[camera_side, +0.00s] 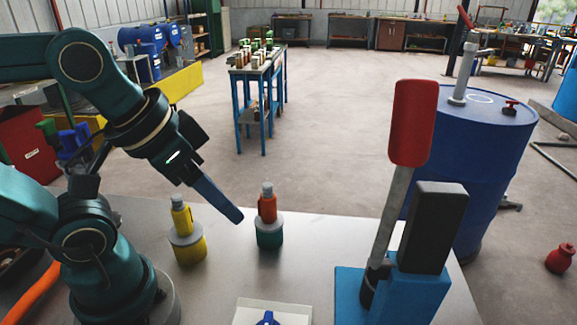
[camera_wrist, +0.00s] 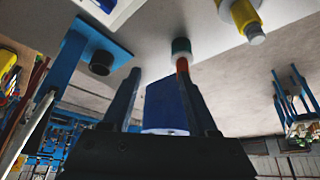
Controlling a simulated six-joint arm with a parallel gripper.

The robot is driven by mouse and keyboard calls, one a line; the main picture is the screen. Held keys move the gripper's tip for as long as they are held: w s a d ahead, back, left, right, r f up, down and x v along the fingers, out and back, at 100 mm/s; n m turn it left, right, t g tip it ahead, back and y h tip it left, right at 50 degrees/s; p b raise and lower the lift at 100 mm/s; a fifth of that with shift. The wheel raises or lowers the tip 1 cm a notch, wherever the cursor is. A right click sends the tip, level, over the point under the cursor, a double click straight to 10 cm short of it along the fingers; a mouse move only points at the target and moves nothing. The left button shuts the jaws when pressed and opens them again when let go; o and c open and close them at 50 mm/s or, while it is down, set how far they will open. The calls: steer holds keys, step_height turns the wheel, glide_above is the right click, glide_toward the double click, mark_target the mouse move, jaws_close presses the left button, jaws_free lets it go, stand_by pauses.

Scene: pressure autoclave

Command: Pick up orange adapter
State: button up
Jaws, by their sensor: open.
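The orange adapter (camera_side: 267,207) stands upright on a teal round stand (camera_side: 269,236) with a grey top, on the grey table. It has a grey upper end. My gripper (camera_side: 236,215) points down and to the right, just left of the adapter and apart from it in the side view. Only one finger shows clearly there. In the wrist view, which looks upside down, my gripper (camera_wrist: 158,74) is open with nothing between its fingers. The orange adapter (camera_wrist: 182,65) shows beyond the tip of the right finger, which hides its end.
A yellow adapter (camera_side: 181,217) on a yellow stand (camera_side: 188,250) is left of the orange one. A blue lever press with a red handle (camera_side: 412,122) stands at right, before a blue drum (camera_side: 475,160). A white tray (camera_side: 245,314) lies at the front edge.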

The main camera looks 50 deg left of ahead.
step_height(320, 180, up, 3)
steer(key=m+t+y, duration=0.3)
steer(key=m+y, duration=0.7)
steer(key=m, duration=1.6)
glide_above(266, 193)
steer(key=shift+t, duration=0.3)
steer(key=f, duration=0.9)
steer(key=shift+s+d+f, duration=0.25)
steer(key=shift+d+f, duration=0.05)
steer(key=shift+d, duration=0.1)
steer(key=shift+w+a+f, duration=0.15)
steer(key=shift+a+f, duration=0.1)
steer(key=shift+f, duration=0.1)
steer(key=shift+x, duration=2.2)
steer(key=shift+c, duration=0.3)
jaws_close()
